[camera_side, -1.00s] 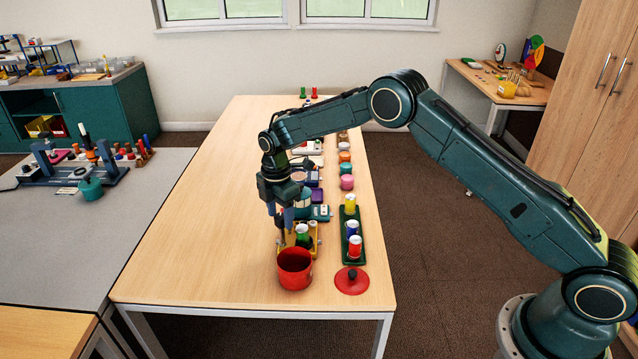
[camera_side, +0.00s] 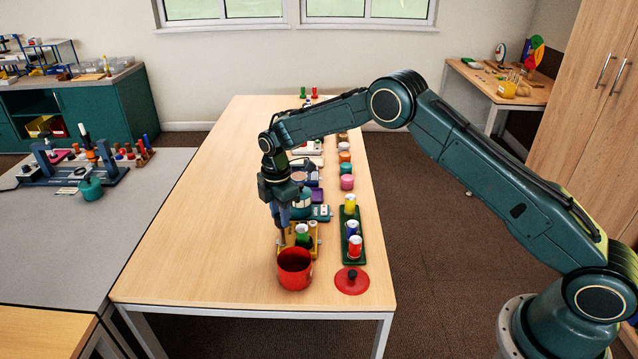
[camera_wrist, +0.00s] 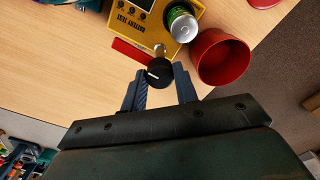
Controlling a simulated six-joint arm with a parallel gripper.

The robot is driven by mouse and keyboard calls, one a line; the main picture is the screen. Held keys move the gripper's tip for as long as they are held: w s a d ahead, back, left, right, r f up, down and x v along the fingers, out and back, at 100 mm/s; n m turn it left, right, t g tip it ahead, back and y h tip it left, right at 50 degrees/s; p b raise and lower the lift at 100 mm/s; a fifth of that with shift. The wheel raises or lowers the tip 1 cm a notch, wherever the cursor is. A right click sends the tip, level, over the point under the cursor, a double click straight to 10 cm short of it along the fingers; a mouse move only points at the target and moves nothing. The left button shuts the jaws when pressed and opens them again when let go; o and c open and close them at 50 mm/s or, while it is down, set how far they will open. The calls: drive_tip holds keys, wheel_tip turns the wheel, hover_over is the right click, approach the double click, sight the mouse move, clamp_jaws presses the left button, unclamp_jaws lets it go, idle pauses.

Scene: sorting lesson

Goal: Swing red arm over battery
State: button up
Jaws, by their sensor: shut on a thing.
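The yellow battery tester (camera_side: 316,240) stands near the table's front end, and its face also shows in the wrist view (camera_wrist: 132,22). A green battery (camera_wrist: 182,24) stands upright in it, also visible in the side view (camera_side: 303,232). The red arm (camera_wrist: 132,52) lies beside the tester's edge, clear of the battery, with a black knob (camera_wrist: 159,72) at its near end. My gripper (camera_wrist: 161,82) is shut on the black knob, one blue finger on each side. In the side view my gripper (camera_side: 283,232) is low at the tester's left side, partly hiding it.
An open red cup (camera_wrist: 220,58) stands close to the tester and my right finger. A red lid (camera_side: 352,281) lies to its right. A green rack (camera_side: 345,255) with several batteries is right of the tester. The table's left side is clear.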

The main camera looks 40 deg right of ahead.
drive_tip(key=m, duration=0.8)
drive_tip(key=shift+m, duration=0.4)
drive_tip(key=m, duration=0.4)
drive_tip(key=shift+m, duration=2.3)
drive_tip(key=o, duration=1)
drive_tip(key=shift+c, duration=0.2)
drive_tip(key=shift+r, duration=0.1)
